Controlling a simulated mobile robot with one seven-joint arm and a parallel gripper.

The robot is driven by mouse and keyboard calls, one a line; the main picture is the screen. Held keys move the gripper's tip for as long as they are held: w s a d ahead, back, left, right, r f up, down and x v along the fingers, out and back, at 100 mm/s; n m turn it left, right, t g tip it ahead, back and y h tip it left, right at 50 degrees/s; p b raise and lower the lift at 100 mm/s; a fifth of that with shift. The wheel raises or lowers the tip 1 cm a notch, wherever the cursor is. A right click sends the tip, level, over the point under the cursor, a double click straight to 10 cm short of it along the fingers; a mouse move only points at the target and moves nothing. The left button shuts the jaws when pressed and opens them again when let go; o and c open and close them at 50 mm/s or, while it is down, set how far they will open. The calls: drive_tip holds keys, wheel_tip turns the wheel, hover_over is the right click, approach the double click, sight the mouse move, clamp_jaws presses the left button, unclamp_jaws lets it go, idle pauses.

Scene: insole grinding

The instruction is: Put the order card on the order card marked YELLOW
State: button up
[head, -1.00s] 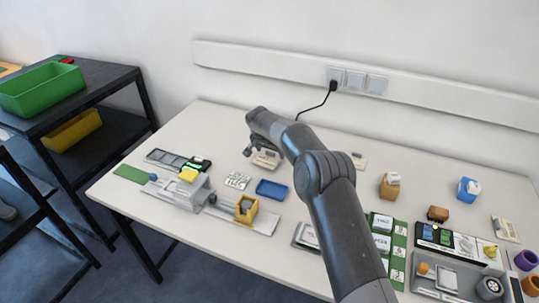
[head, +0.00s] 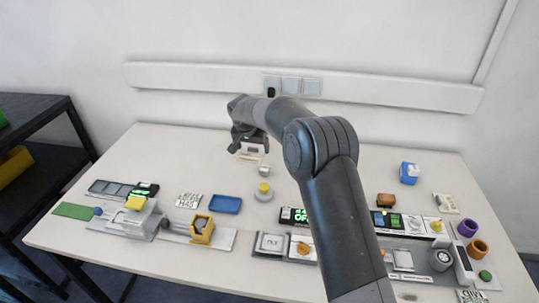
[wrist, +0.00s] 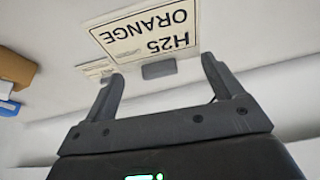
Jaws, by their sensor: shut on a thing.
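My gripper (head: 250,146) is above the back of the white table in the head view. In the wrist view its two fingers (wrist: 162,70) are shut on the cream order card (wrist: 145,30), which reads "H25 ORANGE" upside down. A small grey block (wrist: 158,69) shows between the fingertips at the card's edge. A second pale card (wrist: 97,68) is partly hidden behind the held card; its marking is not readable. No card marked YELLOW can be read in these frames.
A blue tray (head: 225,204), a yellow holder (head: 202,230) and a grey device (head: 148,217) stand at front left. A small pale block (head: 265,168) is near my gripper. A blue box (head: 409,172) and a cream card (head: 445,203) are at right. My arm hides the table's middle right.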

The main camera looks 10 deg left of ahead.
drive_tip(key=w+d+n, duration=0.1)
drive_tip(key=w+d, duration=0.2)
drive_tip(key=d, duration=1.1)
drive_tip(key=w+d, duration=0.3)
drive_tip(key=d, duration=1.2)
drive_tip(key=w+a+f, duration=0.1)
drive_tip(key=a+f, duration=0.1)
drive_tip(key=a, duration=0.1)
drive_tip(key=w+a+f, duration=0.1)
drive_tip(key=a+f, duration=0.1)
drive_tip(key=a, duration=0.2)
drive_tip(key=w+a+f, duration=0.1)
drive_tip(key=a+f, duration=0.1)
drive_tip(key=a, duration=0.1)
drive_tip(key=shift+w+a+f, duration=0.1)
drive_tip(key=shift+w+a, duration=0.25)
drive_tip(key=shift+a, duration=0.05)
drive_tip(key=shift+f, duration=2.05)
drive_tip(key=o, duration=0.8)
drive_tip(key=shift+f, duration=0.1)
